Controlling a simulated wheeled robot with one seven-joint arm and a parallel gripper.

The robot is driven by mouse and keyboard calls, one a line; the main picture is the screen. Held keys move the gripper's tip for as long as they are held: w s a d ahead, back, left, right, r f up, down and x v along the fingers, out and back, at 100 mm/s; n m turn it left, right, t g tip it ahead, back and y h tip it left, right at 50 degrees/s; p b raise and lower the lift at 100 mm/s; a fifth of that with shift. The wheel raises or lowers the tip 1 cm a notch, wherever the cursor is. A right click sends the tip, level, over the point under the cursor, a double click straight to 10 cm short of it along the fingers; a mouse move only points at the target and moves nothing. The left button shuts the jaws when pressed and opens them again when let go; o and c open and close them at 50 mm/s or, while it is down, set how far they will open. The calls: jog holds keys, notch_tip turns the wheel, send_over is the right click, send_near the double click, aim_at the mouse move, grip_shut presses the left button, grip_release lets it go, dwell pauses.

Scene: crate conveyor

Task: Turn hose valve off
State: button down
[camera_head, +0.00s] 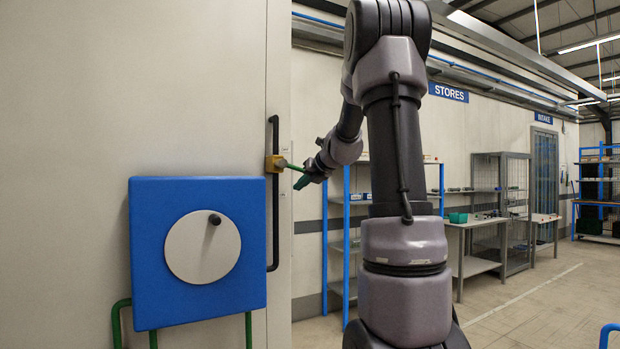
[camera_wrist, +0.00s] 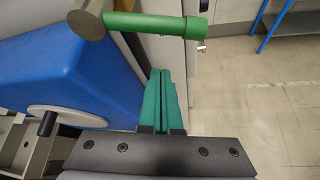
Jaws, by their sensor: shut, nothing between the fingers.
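The hose valve has a brass-yellow body (camera_head: 274,163) on a dark vertical pipe (camera_head: 274,215) beside the wall edge. Its green lever (camera_head: 293,168) points right, roughly across the pipe. In the wrist view the green lever (camera_wrist: 150,24) lies across the top, with the brass stem (camera_wrist: 88,20) at its left end. My gripper (camera_head: 302,183) is by the lever's free end. Its teal fingers (camera_wrist: 161,74) are pressed together and empty, with tips just below the lever in the wrist view. I cannot tell whether they touch it.
A blue box (camera_head: 145,250) with a white disc (camera_head: 195,260) and dark knob stands left of the pipe, above green tubes. Behind are blue-posted shelves (camera_head: 347,240) and a work table (camera_head: 475,225).

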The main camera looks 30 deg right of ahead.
aim_at(301, 170)
jog(key=shift+w+d+r, duration=0.1)
jog(key=shift+d+r, duration=0.05)
jog(key=shift+r, duration=0.5)
jog(key=shift+w+d+r, duration=0.1)
jog(key=shift+d+r, duration=0.1)
jog(key=shift+r, duration=0.5)
jog(key=shift+w+d+r, duration=0.1)
jog(key=shift+d+r, duration=0.05)
jog(key=shift+r, duration=0.5)
jog(key=shift+d+r+n+h, duration=0.15)
jog(key=shift+r+n+h, duration=0.25)
jog(key=shift+r, duration=0.15)
jog(key=shift+d+r+n+h, duration=0.15)
jog(key=shift+r+n+h, duration=0.15)
jog(key=shift+r+n, duration=0.15)
